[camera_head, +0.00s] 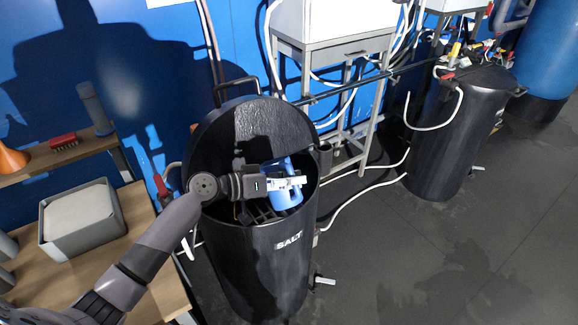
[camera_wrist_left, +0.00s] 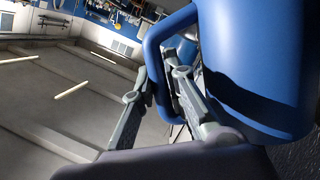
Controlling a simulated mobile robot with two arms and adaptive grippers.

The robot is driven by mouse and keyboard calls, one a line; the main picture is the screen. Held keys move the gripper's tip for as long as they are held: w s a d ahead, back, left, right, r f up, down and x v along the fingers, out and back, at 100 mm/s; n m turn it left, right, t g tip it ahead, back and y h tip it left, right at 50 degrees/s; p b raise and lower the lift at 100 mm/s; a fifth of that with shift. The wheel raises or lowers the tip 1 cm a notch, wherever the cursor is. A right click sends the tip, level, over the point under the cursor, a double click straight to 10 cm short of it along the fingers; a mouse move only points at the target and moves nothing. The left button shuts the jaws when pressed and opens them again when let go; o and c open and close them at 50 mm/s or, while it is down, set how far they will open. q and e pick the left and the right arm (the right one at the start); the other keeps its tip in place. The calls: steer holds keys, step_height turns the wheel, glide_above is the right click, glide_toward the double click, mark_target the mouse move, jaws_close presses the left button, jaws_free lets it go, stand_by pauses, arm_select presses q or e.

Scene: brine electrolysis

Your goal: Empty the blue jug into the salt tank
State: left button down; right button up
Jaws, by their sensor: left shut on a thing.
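The black salt tank (camera_head: 262,268), labelled SALT, stands at the centre of the head view with its round lid (camera_head: 240,130) raised at the back. The blue jug (camera_head: 288,190) is at the tank's open mouth, partly hidden by my left gripper (camera_head: 290,183). In the left wrist view the jug (camera_wrist_left: 262,65) fills the right side, and its handle (camera_wrist_left: 153,55) passes between the fingers of my left gripper (camera_wrist_left: 165,85). The left gripper is shut on the handle. The jug looks tilted; its contents and its mouth are hidden. My right gripper is not in view.
A wooden bench (camera_head: 150,250) with a grey bin (camera_head: 82,245) stands at the left, below a shelf (camera_head: 60,155). A metal stand (camera_head: 335,50) is behind the tank. Another black tank (camera_head: 450,140) with white hoses stands at the right. The floor at front right is clear.

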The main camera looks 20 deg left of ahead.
mark_target(293, 198)
arm_select(q)
steer(key=shift+s+d+f+m, duration=0.25)
steer(key=shift+d+f+m, duration=0.05)
steer(key=shift+f+m, duration=0.2)
step_height(293, 198, down, 2)
steer(key=m+b, duration=0.1)
steer(key=m+y+b, duration=0.1)
steer(key=b, duration=0.1)
steer(key=shift+w+a+f+t, duration=0.1)
steer(key=shift+a+f+t, duration=0.1)
steer(key=shift+t, duration=0.1)
steer(key=shift+w+f+m+t+y+b, duration=0.15)
steer(key=shift+f+m+t+y+b, duration=0.25)
steer(key=shift+m+b, duration=0.5)
steer(key=shift+a+f+m+y+b, duration=0.15)
steer(key=shift+f+m+y+b, duration=0.15)
steer(key=shift+m+b, duration=0.15)
steer(key=s+r+m+g+h, duration=0.1)
steer(key=s+r, duration=0.1)
steer(key=s, duration=0.7)
steer(key=s+a+r+m+g+h, duration=0.1)
steer(key=s+r+m, duration=0.1)
steer(key=s, duration=0.7)
steer(key=shift+r+g+h, duration=0.4)
steer(key=shift+r, duration=0.4)
steer(key=shift+a, duration=0.1)
